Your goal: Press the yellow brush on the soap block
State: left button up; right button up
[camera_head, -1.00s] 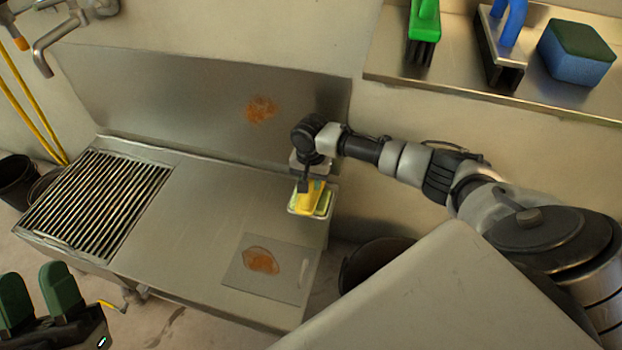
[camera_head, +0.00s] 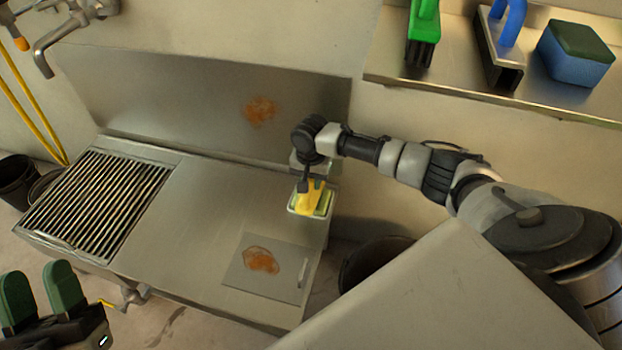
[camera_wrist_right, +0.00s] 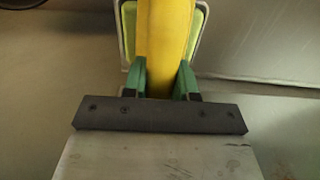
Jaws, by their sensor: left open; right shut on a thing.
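The yellow brush (camera_head: 309,196) is in my right gripper (camera_head: 306,188), over a small light-rimmed dish (camera_head: 326,213) at the right end of the steel counter. Green-yellow soap (camera_head: 324,203) shows beside the brush in the dish. In the right wrist view, the green fingers of the right gripper (camera_wrist_right: 162,80) are shut on the yellow handle (camera_wrist_right: 166,35), with the soap block (camera_wrist_right: 199,28) showing on its right. The brush hides most of the soap, and I cannot tell whether its bristles touch it. My left gripper (camera_head: 42,290) is open and empty at the lower left.
A drain grate (camera_head: 95,205) is at the counter's left. A thin panel with a brown stain (camera_head: 262,261) lies at the front right, and another stain (camera_head: 259,111) marks the backsplash. The shelf holds a green brush (camera_head: 424,30), a blue-handled brush (camera_head: 505,40) and a sponge (camera_head: 575,55).

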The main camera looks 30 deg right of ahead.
pick_arm(q)
jog(key=shift+w+f+g, duration=0.25)
jog(key=shift+f+g, duration=0.1)
jog(key=shift+g, duration=0.05)
pick_arm(e)
jog(key=shift+s+f, duration=0.1)
jog(key=shift+f, duration=0.05)
dwell(1.3)
